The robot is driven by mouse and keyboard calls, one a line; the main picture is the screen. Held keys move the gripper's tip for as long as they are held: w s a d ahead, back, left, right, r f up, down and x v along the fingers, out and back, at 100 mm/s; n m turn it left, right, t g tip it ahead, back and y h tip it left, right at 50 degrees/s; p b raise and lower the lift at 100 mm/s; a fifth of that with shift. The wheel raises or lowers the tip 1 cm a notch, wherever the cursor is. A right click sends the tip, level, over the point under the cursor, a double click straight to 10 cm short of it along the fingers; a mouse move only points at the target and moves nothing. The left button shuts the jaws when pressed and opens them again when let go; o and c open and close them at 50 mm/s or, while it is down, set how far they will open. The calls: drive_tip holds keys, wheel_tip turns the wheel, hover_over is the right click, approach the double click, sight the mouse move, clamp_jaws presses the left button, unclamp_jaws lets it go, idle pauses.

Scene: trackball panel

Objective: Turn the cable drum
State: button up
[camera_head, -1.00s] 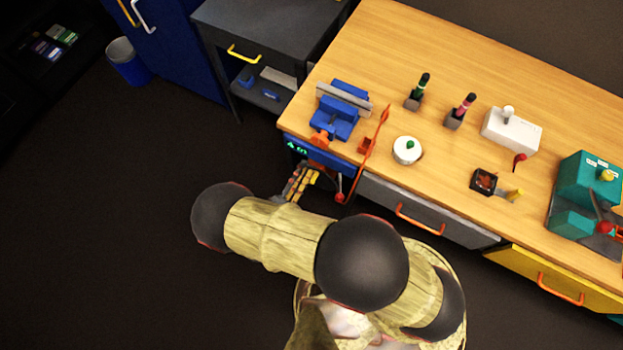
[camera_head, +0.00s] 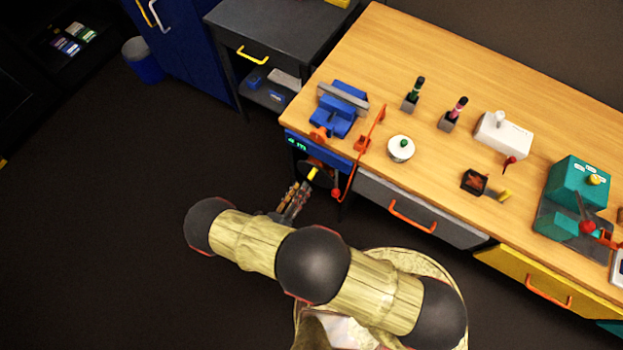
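The cable drum (camera_head: 316,165) sits under the left end of the workbench, dark and mostly hidden below a blue panel (camera_head: 318,153) with a green readout that seems to say 4 m. A yellow handle (camera_head: 313,173) sticks out at its front. My gripper (camera_head: 297,191) is just below and left of the handle, pointing up toward it, with a small gap that looks clear. Its fingers are small and close together in this view, so I cannot tell whether they are open or shut.
An orange lever with a red knob (camera_head: 336,193) hangs at the bench edge, right of the handle. A blue vise (camera_head: 338,115) stands above on the bench. A grey drawer (camera_head: 425,209) lies to the right. Open floor is to the left.

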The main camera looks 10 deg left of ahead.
sight(311, 176)
drive_tip(key=shift+w+d+f+n+b, duration=0.2)
drive_tip(key=shift+w+d+n, duration=0.3)
drive_tip(key=shift+w, duration=0.6)
drive_tip(key=shift+w+d+f+n+b, duration=0.2)
drive_tip(key=shift+w+d+n, duration=0.3)
drive_tip(key=shift+w, duration=0.6)
drive_tip(key=shift+w+d+f+n+b, duration=0.1)
drive_tip(key=shift+w+d+n+b, duration=0.4)
drive_tip(key=shift+w, duration=0.6)
drive_tip(key=shift+d, duration=0.1)
drive_tip(key=shift+c, duration=1.3)
clamp_jaws()
